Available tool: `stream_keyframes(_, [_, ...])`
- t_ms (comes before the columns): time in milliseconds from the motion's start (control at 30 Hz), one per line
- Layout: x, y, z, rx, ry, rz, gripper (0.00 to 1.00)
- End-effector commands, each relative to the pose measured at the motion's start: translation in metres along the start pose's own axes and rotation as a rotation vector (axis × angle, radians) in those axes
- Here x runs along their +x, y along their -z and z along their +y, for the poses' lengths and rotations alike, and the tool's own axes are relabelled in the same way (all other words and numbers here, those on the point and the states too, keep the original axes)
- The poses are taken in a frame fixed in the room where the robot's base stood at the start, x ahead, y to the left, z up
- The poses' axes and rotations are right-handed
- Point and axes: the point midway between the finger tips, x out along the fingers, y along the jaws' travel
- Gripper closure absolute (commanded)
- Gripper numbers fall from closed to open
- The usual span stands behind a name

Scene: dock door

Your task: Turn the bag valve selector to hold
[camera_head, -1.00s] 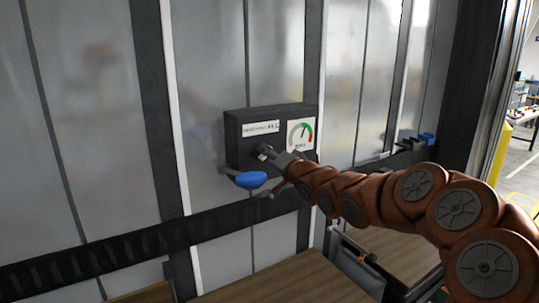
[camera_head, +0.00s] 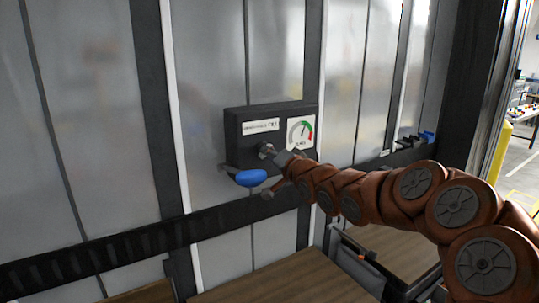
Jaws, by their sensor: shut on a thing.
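The bag valve box (camera_head: 240,120) is a dark box on the metal wall, with a white label (camera_head: 260,126) and a round gauge (camera_head: 301,132) with green and red bands on its front. The selector (camera_head: 266,150) is a small grey part low on the box front, and a lever with a blue knob (camera_head: 250,178) shows below it, pointing down and a little left. My gripper (camera_head: 274,170) reaches in from the right, shut at the selector's lever. Its fingers are small and partly hidden, so the exact contact is hard to see.
A dark slotted rail (camera_head: 140,245) runs along the wall below the box. Brown wooden surfaces (camera_head: 285,280) lie under it. Blue and black fittings (camera_head: 420,138) sit on the wall to the right. A yellow post (camera_head: 503,150) stands beyond the door opening.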

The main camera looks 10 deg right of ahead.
Motion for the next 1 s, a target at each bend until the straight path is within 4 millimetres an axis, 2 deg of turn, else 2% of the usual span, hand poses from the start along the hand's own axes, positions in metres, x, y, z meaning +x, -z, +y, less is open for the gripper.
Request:
stream_keyframes(367, [-0.0003, 0.0006, 0.0004, -0.140, 0.000, 0.002, 1.00])
stream_keyframes(1000, [-0.0005, 0.0007, 0.0012, -0.677, -0.002, 0.002, 1.00])
